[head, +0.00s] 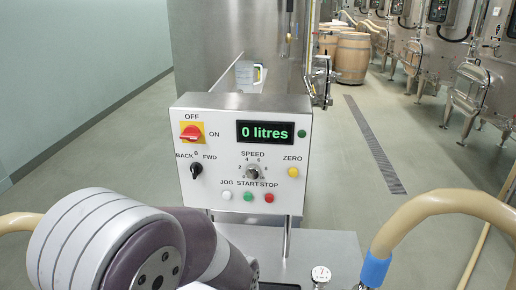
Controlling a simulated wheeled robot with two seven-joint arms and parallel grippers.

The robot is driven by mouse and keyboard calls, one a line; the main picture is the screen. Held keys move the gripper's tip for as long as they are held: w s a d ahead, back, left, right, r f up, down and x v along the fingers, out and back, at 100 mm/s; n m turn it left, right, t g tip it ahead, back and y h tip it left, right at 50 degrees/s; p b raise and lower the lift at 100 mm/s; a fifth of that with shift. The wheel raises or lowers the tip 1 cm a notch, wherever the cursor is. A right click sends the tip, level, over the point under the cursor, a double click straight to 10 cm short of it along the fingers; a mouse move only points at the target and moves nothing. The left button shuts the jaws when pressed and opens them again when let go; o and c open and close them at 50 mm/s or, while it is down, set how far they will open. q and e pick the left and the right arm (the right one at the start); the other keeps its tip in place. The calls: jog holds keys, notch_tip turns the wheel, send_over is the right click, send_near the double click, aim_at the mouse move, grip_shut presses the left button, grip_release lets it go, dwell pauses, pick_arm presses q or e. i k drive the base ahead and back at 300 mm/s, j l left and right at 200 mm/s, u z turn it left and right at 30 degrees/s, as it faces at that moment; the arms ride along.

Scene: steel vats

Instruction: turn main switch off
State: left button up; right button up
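The main switch (191,133) is a red rotary knob on a yellow plate at the upper left of a white control panel (220,150). OFF is printed above it and ON to its right. The red knob lies roughly level, in line with the ON label. The green display (265,132) reads 0 litres. My arm links fill the lower left of the head view, in front of and below the panel. Neither gripper shows, so their states and distances from the switch cannot be seen. Nothing covers the switch.
The panel also carries a black BACK/FWD selector (196,171), a speed knob (252,172) and several push buttons. Beige hoses flank it, one with a blue cuff (375,270). A steel vat (215,45) and jug (247,72) stand behind. Barrels (352,57) are farther back.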

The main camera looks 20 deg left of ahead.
aim_at(191, 133)
jog(key=u, duration=1.35)
